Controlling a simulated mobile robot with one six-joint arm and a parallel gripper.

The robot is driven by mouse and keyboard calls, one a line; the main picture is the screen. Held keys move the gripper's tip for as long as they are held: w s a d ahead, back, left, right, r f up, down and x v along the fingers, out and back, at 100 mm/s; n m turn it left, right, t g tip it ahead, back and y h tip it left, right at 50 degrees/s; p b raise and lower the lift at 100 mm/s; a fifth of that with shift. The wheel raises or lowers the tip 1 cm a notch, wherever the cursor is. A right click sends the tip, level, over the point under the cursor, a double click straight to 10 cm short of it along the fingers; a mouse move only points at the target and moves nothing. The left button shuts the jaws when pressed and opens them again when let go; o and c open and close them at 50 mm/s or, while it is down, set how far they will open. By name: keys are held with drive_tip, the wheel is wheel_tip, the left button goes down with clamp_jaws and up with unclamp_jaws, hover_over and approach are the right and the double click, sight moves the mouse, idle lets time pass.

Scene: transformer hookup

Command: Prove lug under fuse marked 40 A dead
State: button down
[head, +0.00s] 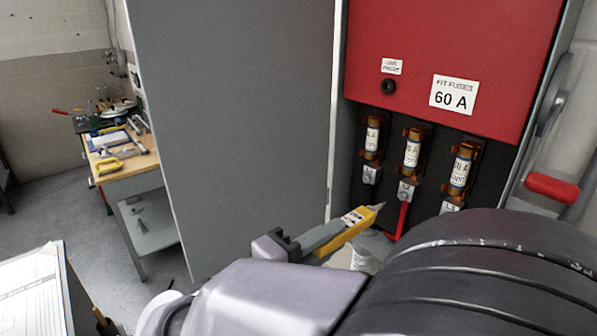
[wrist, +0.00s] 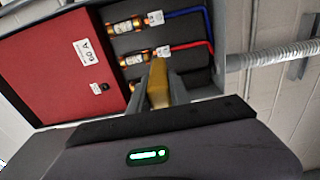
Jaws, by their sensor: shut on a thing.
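My gripper (head: 322,240) is shut on a yellow voltage tester (head: 354,225). The tester's pointed tip is up and to the right, in front of the cabinet and below the fuses; it looks apart from the lugs. In the wrist view the yellow tester (wrist: 158,84) sits between my fingers. Three fuses stand in a row: left (head: 372,138), middle (head: 412,150) and right (head: 460,168). Their ratings are too small to read surely. Below them are tags for L1 (head: 370,174), L2 (head: 406,190) and L3 (head: 450,207). My arm hides the lower right.
The red panel (head: 450,50) bears a "FIT FUSES 60 A" label (head: 454,95) and a small black socket (head: 388,87). The grey cabinet door (head: 235,130) stands open at left. A red-handled lever (head: 552,187) is at right. A tool bench (head: 125,165) stands behind.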

sight(358, 218)
drive_tip(key=shift+w+d+f+b, duration=0.1)
drive_tip(key=shift+w+d+b, duration=0.2)
drive_tip(key=shift+w+d, duration=0.05)
drive_tip(key=shift+b+x, duration=0.8)
drive_tip(key=shift+x, duration=1.9)
drive_tip(key=shift+w+d, duration=0.35)
drive_tip(key=shift+d, duration=0.05)
drive_tip(key=v, duration=0.2)
drive_tip(key=p+v, duration=0.1)
drive_tip(key=v, duration=0.1)
drive_tip(key=p+v, duration=0.1)
drive_tip(key=v, duration=0.1)
drive_tip(key=shift+a+r, duration=0.1)
drive_tip(key=shift+r, duration=0.15)
drive_tip(key=shift+s+a+f, duration=0.1)
drive_tip(key=shift+s+a, duration=0.15)
